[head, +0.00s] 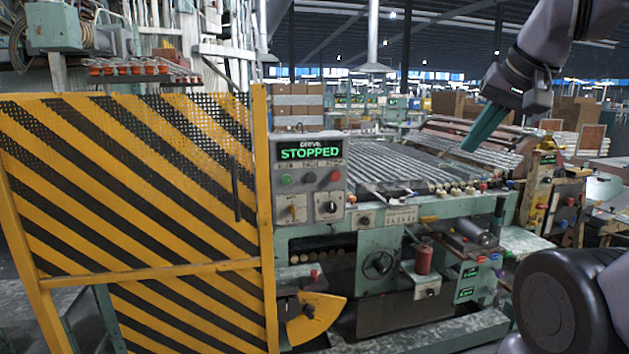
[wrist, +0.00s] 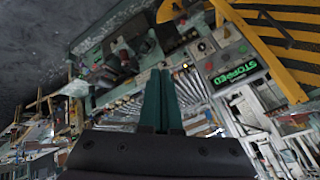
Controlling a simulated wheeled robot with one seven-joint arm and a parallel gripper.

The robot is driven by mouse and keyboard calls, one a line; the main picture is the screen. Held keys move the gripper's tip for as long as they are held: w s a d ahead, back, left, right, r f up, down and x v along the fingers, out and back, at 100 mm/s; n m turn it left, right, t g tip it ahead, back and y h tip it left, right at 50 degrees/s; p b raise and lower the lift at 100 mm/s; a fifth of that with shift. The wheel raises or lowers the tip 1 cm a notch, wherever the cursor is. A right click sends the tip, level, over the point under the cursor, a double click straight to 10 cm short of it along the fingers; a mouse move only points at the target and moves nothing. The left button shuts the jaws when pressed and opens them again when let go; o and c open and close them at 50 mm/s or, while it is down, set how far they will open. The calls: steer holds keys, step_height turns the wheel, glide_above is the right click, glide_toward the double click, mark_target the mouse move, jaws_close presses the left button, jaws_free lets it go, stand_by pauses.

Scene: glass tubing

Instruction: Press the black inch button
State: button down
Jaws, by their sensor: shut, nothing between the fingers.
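The drive panel (head: 322,193) stands at the left end of the green machine and its display reads STOPPED in green. Under the display, a row holds a green button (head: 286,180), the dark inch button (head: 311,178) in the middle and a red button (head: 335,176). My gripper (head: 470,148) is at the upper right, over the machine's ribbed bed, well to the right of the panel. Its teal fingers are together and empty. In the wrist view, the fingers (wrist: 161,73) point upward, and the panel (wrist: 222,60) shows tilted to their right, apart from them.
A yellow-and-black striped mesh guard (head: 130,200) stands just left of the panel, its yellow post close to the panel's edge. The machine front has a handwheel (head: 378,264) and a yellow quarter-disc (head: 312,316). The air between my gripper and the panel looks clear.

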mark_target(315, 178)
steer(key=w+a+f+n, duration=0.4)
steer(key=w+a, duration=0.1)
steer(key=w, duration=0.3)
steer(key=w+a+f+n, duration=0.3)
steer(key=w+a+n, duration=0.15)
steer(key=w, duration=0.45)
steer(key=w+a+f+n+y, duration=0.1)
steer(key=w+a+f+n, duration=0.1)
steer(key=a, duration=0.6)
steer(key=w+a+f+n+y, duration=0.2)
steer(key=a+f+n, duration=0.2)
steer(key=a+f, duration=0.3)
steer(key=shift+w+a+f+t, duration=0.15)
steer(key=shift+a+f+t, duration=0.15)
steer(key=shift+a, duration=0.2)
steer(key=shift+w+a, duration=0.4)
steer(key=shift+w, duration=1)
steer(key=shift+w+a, duration=0.35)
steer(key=shift+w, duration=1.1)
steer(key=shift+w+a, duration=0.4)
steer(key=shift+w, duration=1)
steer(key=shift+w+a, duration=0.15)
steer(key=shift+w, duration=0.25)
